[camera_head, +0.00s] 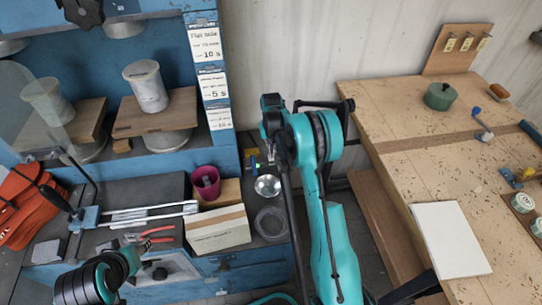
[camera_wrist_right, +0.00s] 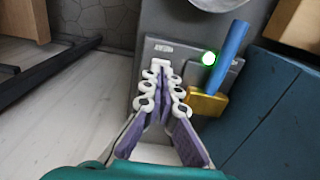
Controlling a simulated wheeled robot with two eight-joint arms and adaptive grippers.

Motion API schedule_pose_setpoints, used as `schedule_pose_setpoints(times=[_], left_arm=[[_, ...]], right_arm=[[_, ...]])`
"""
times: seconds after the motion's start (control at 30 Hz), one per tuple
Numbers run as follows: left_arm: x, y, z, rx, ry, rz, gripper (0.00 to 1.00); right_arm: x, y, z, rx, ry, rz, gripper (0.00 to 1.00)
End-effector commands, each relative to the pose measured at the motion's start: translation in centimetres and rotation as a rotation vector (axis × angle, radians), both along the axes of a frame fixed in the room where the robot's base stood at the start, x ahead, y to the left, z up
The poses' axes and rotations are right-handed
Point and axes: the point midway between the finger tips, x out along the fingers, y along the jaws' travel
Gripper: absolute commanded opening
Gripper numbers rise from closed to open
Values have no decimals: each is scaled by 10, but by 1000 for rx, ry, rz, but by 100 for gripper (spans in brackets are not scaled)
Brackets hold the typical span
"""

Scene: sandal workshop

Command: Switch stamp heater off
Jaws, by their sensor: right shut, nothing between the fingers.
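The stamp heater (camera_wrist_right: 185,50) is a grey box with a small label in the right wrist view. A green lamp (camera_wrist_right: 208,58) glows on it, and it also shows in the head view (camera_head: 257,166). A stamp with a blue handle (camera_wrist_right: 232,45) and brass head (camera_wrist_right: 207,103) rests at its right side. My right gripper (camera_wrist_right: 160,72) is shut and empty, its tips over the box left of the lamp. A small white part shows at the tips; I cannot tell whether they touch it. In the head view my right arm partly hides the heater.
A metal bowl (camera_head: 267,186), purple cup (camera_head: 206,182), cardboard box (camera_head: 218,230) and wire coil (camera_head: 271,223) crowd the bench near the heater. Red pliers (camera_head: 158,233) lie left. A wooden table (camera_head: 400,110) stands right.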

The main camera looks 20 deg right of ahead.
Motion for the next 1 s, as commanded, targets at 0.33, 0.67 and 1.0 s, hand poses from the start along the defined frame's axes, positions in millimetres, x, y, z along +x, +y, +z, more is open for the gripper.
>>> schedule_pose_setpoints(times=[0.33, 0.67, 1.0], left_arm=[[0, 0, -3, 0, 0, 0, 40], [0, 0, -6, 0, 0, 0, 40], [0, 0, -10, 0, 0, 0, 40]], right_arm=[[0, 0, -3, 0, 0, 0, 0], [0, 0, -8, 0, 0, 0, 0], [0, 0, -13, 0, 0, 0, 0]])
